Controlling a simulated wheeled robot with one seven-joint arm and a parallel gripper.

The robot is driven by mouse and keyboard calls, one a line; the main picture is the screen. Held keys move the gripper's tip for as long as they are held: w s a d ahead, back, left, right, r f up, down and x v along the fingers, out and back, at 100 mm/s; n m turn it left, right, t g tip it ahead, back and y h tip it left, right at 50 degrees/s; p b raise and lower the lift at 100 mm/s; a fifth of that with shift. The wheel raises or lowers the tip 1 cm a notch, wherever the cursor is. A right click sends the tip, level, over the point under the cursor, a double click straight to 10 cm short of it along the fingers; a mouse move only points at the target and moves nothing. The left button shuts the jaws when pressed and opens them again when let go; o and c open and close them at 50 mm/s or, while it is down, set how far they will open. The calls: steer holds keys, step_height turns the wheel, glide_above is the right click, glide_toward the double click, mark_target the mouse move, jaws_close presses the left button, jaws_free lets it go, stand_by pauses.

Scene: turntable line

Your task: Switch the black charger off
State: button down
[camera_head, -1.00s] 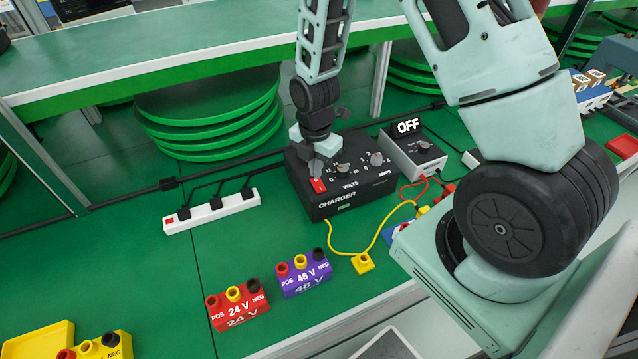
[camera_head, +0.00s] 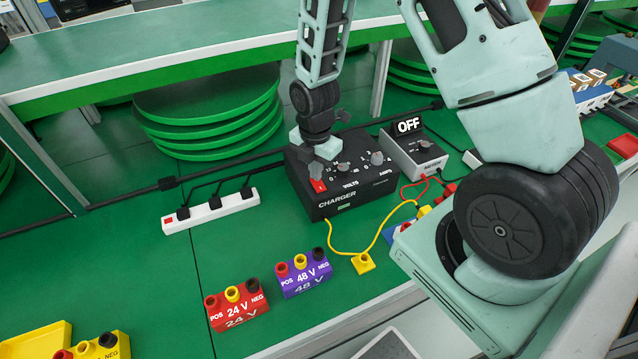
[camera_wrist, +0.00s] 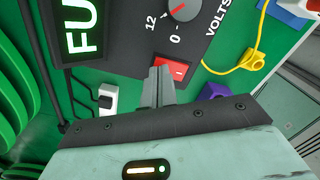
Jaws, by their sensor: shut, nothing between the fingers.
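The black charger (camera_head: 345,197) stands on the green bench, with VOLTS and AMPS knobs on its top. Its red rocker switch (camera_head: 318,186) is at the left front of the top face and also shows in the wrist view (camera_wrist: 178,70). My gripper (camera_head: 316,168) is shut and empty, pointing down at the switch. In the wrist view the closed fingertips (camera_wrist: 161,75) overlap the switch's left edge; I cannot tell whether they touch it. A lit green display beginning "FU" (camera_wrist: 82,30) shows in the wrist view.
A grey meter (camera_head: 412,158) with an "OFF" sign stands right of the charger. A white power strip (camera_head: 211,211) lies to the left. A red 24 V block (camera_head: 238,309) and a purple 48 V block (camera_head: 304,279) sit in front. A yellow cable loops to a yellow plug (camera_head: 363,263).

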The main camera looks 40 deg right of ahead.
steer(key=shift+f, duration=0.3)
steer(key=shift+r, duration=0.15)
steer(key=shift+r+p, duration=2.85)
steer(key=shift+r, duration=0.6)
steer(key=s+a+r+m+b, duration=0.3)
steer(key=s+a+r+m, duration=0.7)
steer(key=s+a+r, duration=0.55)
steer(key=s+a+r+m, duration=0.1)
steer(key=s+a+m, duration=0.2)
steer(key=s, duration=0.3)
steer(key=shift+s+r+m+y, duration=0.2)
steer(key=shift+r+m+y, duration=0.1)
steer(key=shift+m, duration=0.2)
